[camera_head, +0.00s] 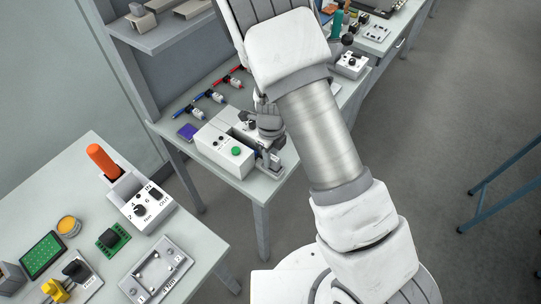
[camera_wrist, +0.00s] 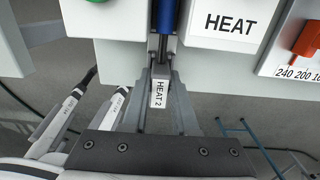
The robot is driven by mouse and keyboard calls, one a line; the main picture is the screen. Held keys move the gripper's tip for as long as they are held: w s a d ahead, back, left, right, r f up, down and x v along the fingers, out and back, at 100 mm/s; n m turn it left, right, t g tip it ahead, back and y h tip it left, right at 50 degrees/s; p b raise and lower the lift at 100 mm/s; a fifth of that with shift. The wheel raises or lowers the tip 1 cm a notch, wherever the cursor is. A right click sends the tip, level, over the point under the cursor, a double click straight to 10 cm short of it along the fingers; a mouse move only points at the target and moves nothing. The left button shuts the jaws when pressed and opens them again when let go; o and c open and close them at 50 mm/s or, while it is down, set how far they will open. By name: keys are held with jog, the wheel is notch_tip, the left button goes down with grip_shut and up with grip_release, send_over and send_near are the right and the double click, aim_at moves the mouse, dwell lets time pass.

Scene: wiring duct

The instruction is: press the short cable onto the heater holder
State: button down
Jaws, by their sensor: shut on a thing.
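In the wrist view my gripper (camera_wrist: 160,72) is shut on a short blue cable (camera_wrist: 167,17) with a white tag reading "HEAT 2" (camera_wrist: 158,95). The blue part extends upward past the fingertips, in a gap between two white housings. The right housing is marked "HEAT" (camera_wrist: 230,24). I cannot tell whether the cable touches a holder or how deep it sits. In the head view my gripper (camera_head: 270,160) is at the right end of the white box with a green button (camera_head: 225,150); the arm partly hides this area.
Several tagged blue and red cables (camera_head: 212,97) lie on the far bench, near a purple block (camera_head: 188,132). In the wrist view two tagged black cables (camera_wrist: 60,118) are at left and a red-knobbed housing (camera_wrist: 306,40) at right. The near table (camera_head: 190,236) holds several devices.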

jog(key=shift+f+b, duration=0.3)
jog(key=shift+f, duration=0.2)
jog(key=c, duration=0.6)
grip_release()
notch_tip(320, 180, up, 18)
jog(key=p, duration=0.1)
jog(key=shift+f, duration=0.25)
